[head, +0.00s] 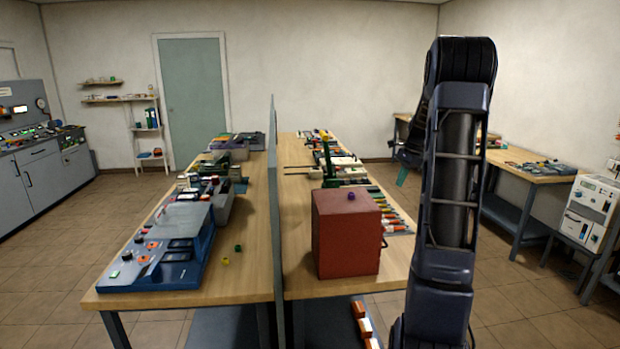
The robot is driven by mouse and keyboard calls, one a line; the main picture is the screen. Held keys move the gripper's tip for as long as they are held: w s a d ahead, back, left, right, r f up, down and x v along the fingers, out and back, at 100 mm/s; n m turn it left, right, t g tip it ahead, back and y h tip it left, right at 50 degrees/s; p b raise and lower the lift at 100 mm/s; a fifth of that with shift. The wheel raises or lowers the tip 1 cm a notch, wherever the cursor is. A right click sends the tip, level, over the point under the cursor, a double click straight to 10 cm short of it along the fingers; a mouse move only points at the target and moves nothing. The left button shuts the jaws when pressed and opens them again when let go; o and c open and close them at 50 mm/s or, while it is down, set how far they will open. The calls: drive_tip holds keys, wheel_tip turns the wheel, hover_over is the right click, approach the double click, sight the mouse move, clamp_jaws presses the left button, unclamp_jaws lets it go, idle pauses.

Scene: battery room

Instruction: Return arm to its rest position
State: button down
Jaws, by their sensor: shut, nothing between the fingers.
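My arm (455,180) stands upright in the right part of the head view, bent over at its top. Its far part folds down behind the upright link and is mostly hidden. The end of my gripper (402,177) shows as a small teal tip left of the upright link, pointing down. It is shut with nothing seen in it. It appears in front of the room's right side, apart from the red box (346,240) on the near end of the bench.
A long wooden bench (240,290), split by a grey divider (275,200), carries a blue-grey control panel (160,262) and several tools. A side table (520,178) and a white unit (590,205) stand at right. Tiled floor lies open at left.

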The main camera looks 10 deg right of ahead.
drive_tip(key=s+a+r+n+t+h, duration=0.1)
drive_tip(key=s+a+r+n, duration=0.3)
drive_tip(key=s+a, duration=0.4)
drive_tip(key=s+a+r+n+t+h, duration=0.1)
drive_tip(key=s+a+r+n, duration=0.45)
drive_tip(key=s, duration=0.45)
drive_tip(key=s+a+f+n+t, duration=0.1)
drive_tip(key=s+n, duration=0.3)
drive_tip(key=s, duration=0.5)
drive_tip(key=s+a+f+n+t+h, duration=0.1)
drive_tip(key=s+a+f+n, duration=0.2)
drive_tip(key=s, duration=0.6)
drive_tip(key=shift+a+n+t, duration=0.3)
drive_tip(key=shift+a+n, duration=0.25)
drive_tip(key=shift+a, duration=0.3)
